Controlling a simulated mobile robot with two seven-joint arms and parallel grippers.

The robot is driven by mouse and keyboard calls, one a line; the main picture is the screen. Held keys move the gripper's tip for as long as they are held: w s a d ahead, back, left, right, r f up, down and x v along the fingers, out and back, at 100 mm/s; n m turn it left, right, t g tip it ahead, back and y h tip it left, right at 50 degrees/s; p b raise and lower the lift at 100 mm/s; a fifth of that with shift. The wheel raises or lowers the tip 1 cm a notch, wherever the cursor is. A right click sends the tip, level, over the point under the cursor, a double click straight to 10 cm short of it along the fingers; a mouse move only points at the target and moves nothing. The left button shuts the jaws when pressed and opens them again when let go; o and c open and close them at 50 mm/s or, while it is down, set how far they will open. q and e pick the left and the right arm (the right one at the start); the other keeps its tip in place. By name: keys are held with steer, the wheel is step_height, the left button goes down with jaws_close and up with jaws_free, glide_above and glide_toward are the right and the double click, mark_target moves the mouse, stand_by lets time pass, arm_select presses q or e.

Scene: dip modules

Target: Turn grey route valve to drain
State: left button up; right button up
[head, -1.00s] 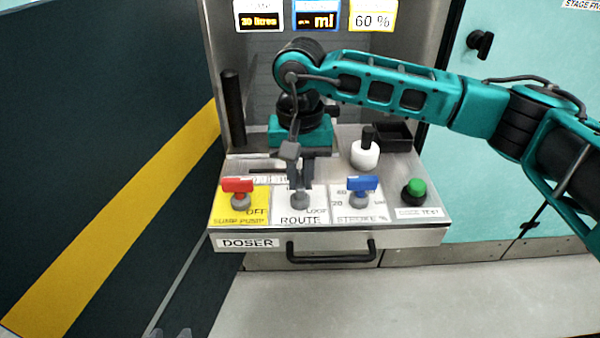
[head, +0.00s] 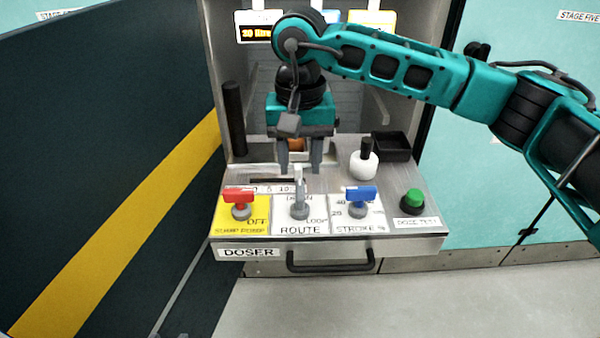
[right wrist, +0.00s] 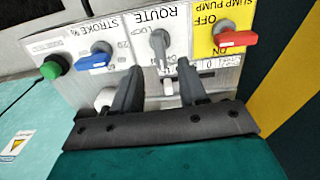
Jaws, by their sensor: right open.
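The grey route valve (head: 299,206) sits on the white ROUTE plate in the middle of the doser's front panel. Its lever points straight back, away from the panel's front edge, toward a partly covered label that seems to end in "AIN". The LOOP label is to its right. In the right wrist view the grey valve (right wrist: 159,42) shows with its lever toward my gripper. My right gripper (head: 299,163) is open and empty, pointing down just behind the valve. Its fingers (right wrist: 159,78) stand apart either side of the lever's line; I cannot tell whether they touch it. My left gripper is not in view.
A red-handled sump pump valve (head: 240,198) is left of the route valve, a blue stroke valve (head: 361,196) right. A black drawer handle (head: 330,264) juts out below.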

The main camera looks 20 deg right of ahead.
mark_target(300, 189)
arm_select(q)
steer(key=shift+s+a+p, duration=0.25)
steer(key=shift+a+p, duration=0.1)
steer(key=shift+p, duration=0.25)
arm_select(e)
step_height(300, 189, up, 7)
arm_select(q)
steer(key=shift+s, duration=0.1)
arm_select(e)
steer(key=shift+s, duration=0.1)
